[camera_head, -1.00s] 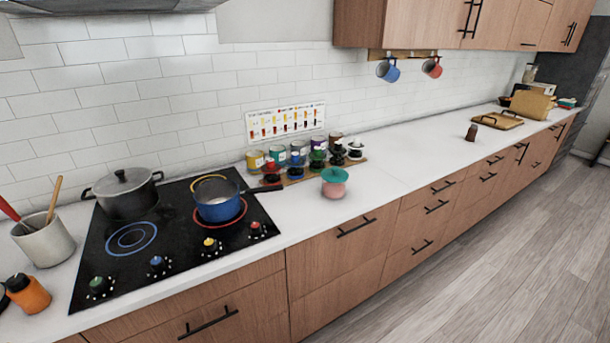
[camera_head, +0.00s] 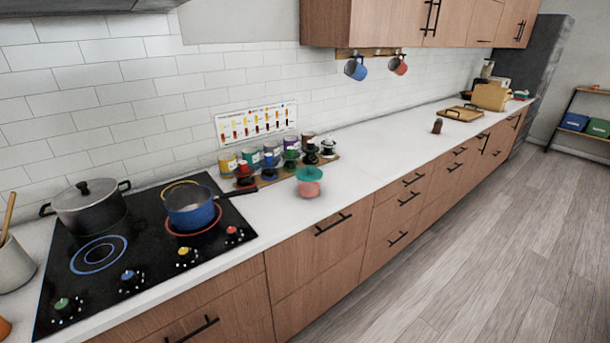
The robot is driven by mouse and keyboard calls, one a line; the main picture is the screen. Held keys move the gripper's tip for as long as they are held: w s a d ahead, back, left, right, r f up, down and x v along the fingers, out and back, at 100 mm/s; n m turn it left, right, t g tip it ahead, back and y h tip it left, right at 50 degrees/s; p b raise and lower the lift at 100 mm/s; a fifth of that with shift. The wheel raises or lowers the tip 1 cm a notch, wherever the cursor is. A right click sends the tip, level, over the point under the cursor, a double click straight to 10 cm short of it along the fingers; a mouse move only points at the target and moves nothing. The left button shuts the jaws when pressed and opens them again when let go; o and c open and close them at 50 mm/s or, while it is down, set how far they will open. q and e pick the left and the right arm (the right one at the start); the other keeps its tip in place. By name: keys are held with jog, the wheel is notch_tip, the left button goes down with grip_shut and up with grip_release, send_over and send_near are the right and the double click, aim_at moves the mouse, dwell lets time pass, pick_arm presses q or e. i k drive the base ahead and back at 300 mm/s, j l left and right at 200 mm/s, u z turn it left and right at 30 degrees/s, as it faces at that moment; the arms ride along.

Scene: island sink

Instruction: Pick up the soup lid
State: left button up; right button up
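A pink pot or bowl (camera_head: 308,189) with a teal-green lid (camera_head: 309,174) stands on the white counter, just right of the cooktop. A large dark pot with a grey lid (camera_head: 85,189) stands at the back left of the cooktop. A blue pan (camera_head: 191,208) with a dark handle sits on the red-ringed burner, with no lid visible on it. I cannot tell which lid is the soup lid. Neither of my grippers is in view.
The black cooktop (camera_head: 145,275) has several coloured knobs along its front. Several cans and jars stand on a wooden board (camera_head: 330,158) by the wall. Mugs hang under the upper cabinet (camera_head: 395,25). Right of the pink pot, the counter (camera_head: 375,160) is mostly clear. The wooden floor (camera_head: 455,240) is open.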

aim_at(309, 173)
jog(key=i+l+u, duration=0.35)
jog(key=l, duration=0.3)
jog(key=i+l+u, duration=0.15)
jog(key=l, duration=0.25)
jog(key=i+l+u, duration=0.15)
jog(key=l, duration=0.2)
